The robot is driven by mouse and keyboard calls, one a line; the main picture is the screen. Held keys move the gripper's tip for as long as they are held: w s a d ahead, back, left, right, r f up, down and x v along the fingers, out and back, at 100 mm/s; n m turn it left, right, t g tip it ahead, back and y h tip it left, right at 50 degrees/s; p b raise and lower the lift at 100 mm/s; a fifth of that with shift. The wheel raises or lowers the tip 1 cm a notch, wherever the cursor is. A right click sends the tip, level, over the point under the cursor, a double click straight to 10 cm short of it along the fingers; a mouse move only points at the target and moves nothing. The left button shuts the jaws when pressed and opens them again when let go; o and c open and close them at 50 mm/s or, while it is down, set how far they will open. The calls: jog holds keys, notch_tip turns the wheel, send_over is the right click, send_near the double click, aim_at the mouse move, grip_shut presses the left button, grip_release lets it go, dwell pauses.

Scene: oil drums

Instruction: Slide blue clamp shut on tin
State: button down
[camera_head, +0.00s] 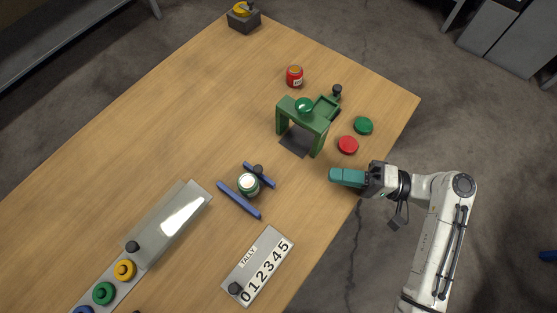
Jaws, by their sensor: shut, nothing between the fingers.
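The blue clamp has two blue bars on the table: a longer near bar (239,200) and a far bar (262,174) with a dark knob (258,170). A tin (248,184) with a pale top and green side stands upright between the bars. Whether either bar touches the tin is hard to tell at this size. My gripper (333,176) has teal fingers, shut and empty, over the right edge of the table. It is to the right of the clamp and tin, clearly apart from them.
A green press frame (306,113) stands behind, with a red tin (294,76) beyond it. Red (347,145) and green (363,126) discs lie near my gripper. A tally board (258,266) lies in front, a grey rail (165,230) at left. Table between gripper and clamp is clear.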

aim_at(259, 173)
jog(key=w+a+p, duration=0.1)
jog(key=a, duration=0.8)
jog(key=w+a+p, duration=0.1)
jog(key=a, duration=0.3)
jog(key=shift+w+a+p, duration=0.3)
jog(key=shift+w+a, duration=0.05)
jog(key=shift+a, duration=0.05)
jog(key=shift+s+a, duration=0.6)
jog(key=shift+s, duration=0.1)
